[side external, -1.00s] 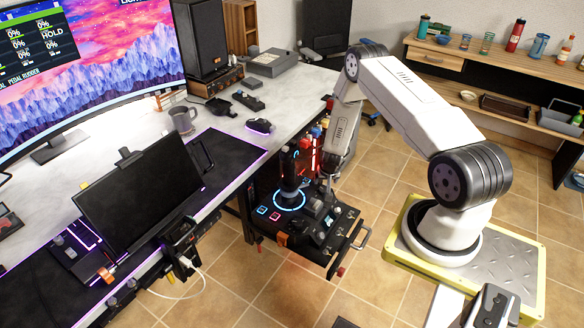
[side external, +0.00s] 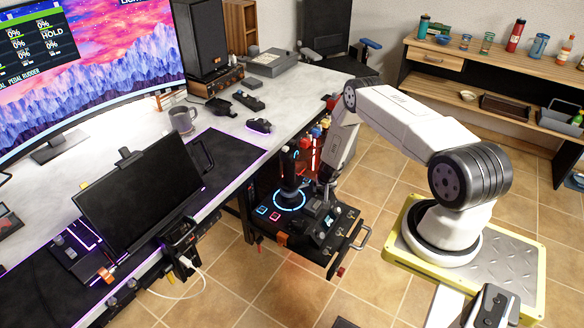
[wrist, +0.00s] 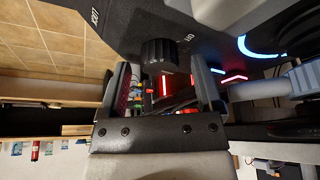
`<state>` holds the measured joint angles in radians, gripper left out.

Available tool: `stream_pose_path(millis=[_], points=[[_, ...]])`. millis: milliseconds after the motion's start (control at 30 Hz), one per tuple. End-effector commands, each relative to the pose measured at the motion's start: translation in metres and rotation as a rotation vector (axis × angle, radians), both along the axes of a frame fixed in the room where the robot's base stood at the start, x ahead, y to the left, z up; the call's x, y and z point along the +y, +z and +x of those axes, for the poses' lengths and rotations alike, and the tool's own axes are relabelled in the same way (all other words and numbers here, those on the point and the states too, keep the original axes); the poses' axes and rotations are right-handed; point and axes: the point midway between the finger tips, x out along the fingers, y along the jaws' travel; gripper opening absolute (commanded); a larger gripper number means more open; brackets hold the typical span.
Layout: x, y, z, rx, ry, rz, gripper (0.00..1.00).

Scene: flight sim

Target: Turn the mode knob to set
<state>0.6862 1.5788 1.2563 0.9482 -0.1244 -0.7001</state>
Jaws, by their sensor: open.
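The mode knob (wrist: 160,53) is a dark, ribbed round knob on a dark panel in the wrist view. My gripper (wrist: 160,74) is open, with one finger on each side of the knob. I cannot tell whether either finger touches it. Pale lettering reading LOCK, upside down, is on the panel to the knob's left; a smaller label to its right is hard to read. In the side external view my gripper (side external: 328,190) is low over the control panel (side external: 300,240) with the joystick. The knob is too small to tell there.
A black joystick (side external: 290,175) with a blue glowing ring stands just left of my gripper. A grey handle (side external: 363,237) sticks out at the panel's right edge. The desk (side external: 300,85) is behind.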

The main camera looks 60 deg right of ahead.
Motion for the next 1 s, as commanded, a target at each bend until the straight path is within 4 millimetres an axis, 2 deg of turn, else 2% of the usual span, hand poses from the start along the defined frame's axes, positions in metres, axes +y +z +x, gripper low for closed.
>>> stream_pose_path(millis=[467,700,733,1000], points=[[-0.0013,-0.0042,0.0011,-0.001,-0.001,0.001,0.84],[-0.0013,-0.0040,0.0010,-0.001,0.000,0.001,0.07],[-0.0013,-0.0040,0.0010,-0.001,0.000,0.001,0.00],[-0.0013,-0.0038,0.0011,-0.001,-0.005,0.001,0.00]])
